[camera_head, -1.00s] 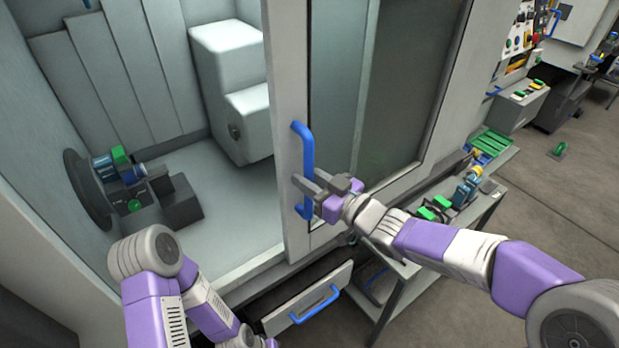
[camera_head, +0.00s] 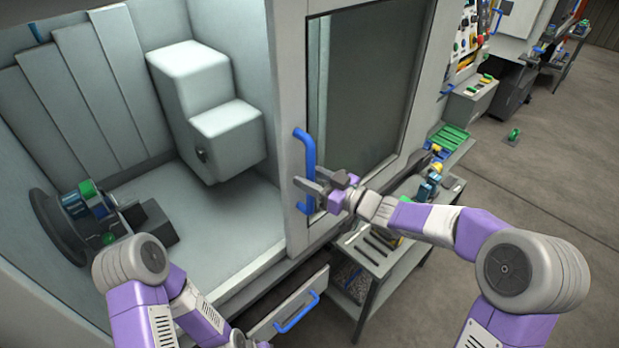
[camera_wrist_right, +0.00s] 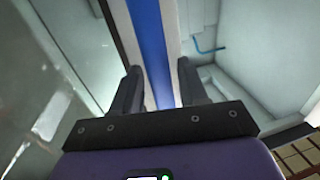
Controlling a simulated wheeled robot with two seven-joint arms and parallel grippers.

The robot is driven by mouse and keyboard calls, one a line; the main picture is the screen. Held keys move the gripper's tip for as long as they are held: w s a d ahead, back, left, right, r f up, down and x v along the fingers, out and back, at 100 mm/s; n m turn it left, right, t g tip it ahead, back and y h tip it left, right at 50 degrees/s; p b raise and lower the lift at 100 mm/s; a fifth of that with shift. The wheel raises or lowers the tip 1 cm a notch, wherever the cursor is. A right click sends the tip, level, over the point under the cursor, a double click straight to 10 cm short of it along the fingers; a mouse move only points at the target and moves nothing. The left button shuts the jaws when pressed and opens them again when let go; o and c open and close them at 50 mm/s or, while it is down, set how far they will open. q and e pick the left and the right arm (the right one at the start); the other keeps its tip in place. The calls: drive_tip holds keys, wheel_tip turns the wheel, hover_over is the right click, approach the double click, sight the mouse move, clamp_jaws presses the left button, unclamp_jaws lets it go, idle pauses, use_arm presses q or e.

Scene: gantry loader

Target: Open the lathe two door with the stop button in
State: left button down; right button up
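The lathe's sliding door (camera_head: 290,100) has a grey frame and a dark window. It stands wide open to the right, baring the pale cabin. Its upright blue handle (camera_head: 306,150) is also in the right wrist view (camera_wrist_right: 150,40).
Inside the cabin are a dark chuck (camera_head: 58,228) and a pale block (camera_head: 215,115). Below the door an open drawer (camera_head: 285,308) with a blue handle sticks out. A cart (camera_head: 375,265) with parts stands right of it.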

drive_tip(key=v, duration=0.7)
drive_tip(key=shift+s+d, duration=0.2)
drive_tip(key=shift+d, duration=0.05)
idle(0.4)
drive_tip(key=s+d+f+m+g+h+b, duration=0.15)
drive_tip(key=f+m+h, duration=0.3)
drive_tip(key=f, duration=1.05)
drive_tip(key=s+f+m+g+h, duration=0.1)
drive_tip(key=s+f+m+h, duration=0.3)
drive_tip(key=f, duration=1.1)
drive_tip(key=s+a+f+m+g+h+b, duration=0.1)
drive_tip(key=s+f+m+g, duration=0.3)
drive_tip(key=s+f+g, duration=0.4)
drive_tip(key=s+f, duration=0.7)
drive_tip(key=s, duration=0.3)
drive_tip(key=shift+s+f, duration=0.15)
drive_tip(key=shift+s, duration=0.25)
